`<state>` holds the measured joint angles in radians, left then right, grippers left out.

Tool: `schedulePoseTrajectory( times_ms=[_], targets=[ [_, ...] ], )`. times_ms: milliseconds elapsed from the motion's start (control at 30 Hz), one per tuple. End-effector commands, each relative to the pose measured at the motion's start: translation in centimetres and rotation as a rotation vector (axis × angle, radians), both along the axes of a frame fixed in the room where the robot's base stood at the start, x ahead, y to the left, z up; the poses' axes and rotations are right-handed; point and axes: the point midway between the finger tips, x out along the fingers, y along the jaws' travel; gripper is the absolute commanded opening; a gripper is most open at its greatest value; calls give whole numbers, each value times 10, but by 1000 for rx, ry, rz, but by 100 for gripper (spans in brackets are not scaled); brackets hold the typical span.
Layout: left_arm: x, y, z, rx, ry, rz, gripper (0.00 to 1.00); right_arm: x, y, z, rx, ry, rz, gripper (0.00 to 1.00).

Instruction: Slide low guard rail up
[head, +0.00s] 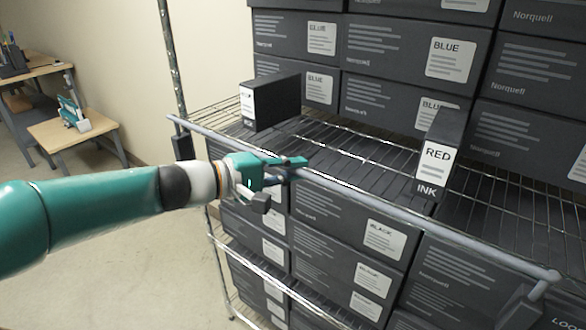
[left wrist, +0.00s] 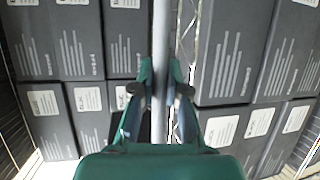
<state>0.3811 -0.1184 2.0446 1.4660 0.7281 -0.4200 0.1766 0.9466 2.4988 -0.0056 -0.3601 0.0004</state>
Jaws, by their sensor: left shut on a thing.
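The guard rail (head: 400,216) is a grey round bar along the front of a wire shelf. It runs from the upper left to an end cap at the lower right in the head view. My left gripper (head: 284,168) is shut on the rail left of its middle. In the left wrist view the rail (left wrist: 159,50) runs lengthwise between the two fingers of my gripper (left wrist: 162,95). My right gripper is not in view.
On the shelf (head: 345,160) stand a RED INK box (head: 437,165) and a dark box (head: 270,102) at the left. Stacked dark cartons (head: 375,45) fill the shelves behind and below. A chrome post (head: 172,60) rises at the left. A small wooden table (head: 75,130) stands farther left, with open floor before it.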

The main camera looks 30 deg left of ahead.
Motion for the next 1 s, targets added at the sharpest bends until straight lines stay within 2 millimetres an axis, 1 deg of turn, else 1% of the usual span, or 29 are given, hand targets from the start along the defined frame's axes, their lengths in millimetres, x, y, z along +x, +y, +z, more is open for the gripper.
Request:
schedulePoseTrajectory(
  times_ms=[167,233,333,433,733,767,900,1000],
  targets=[
    [0,0,0,0,1,-1,0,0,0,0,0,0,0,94],
    [0,0,7,2,0,-1,0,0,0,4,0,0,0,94],
    [0,0,27,1,-4,-1,0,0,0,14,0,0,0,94],
    [0,0,40,0,-6,0,0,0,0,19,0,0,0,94],
    [0,0,43,-1,-7,1,0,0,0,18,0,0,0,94],
    [0,0,43,-2,-8,1,14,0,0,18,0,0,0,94],
    [0,1,43,-1,-7,1,38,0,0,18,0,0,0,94],
    [0,0,41,-1,-4,1,39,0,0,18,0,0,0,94]
  ],
)
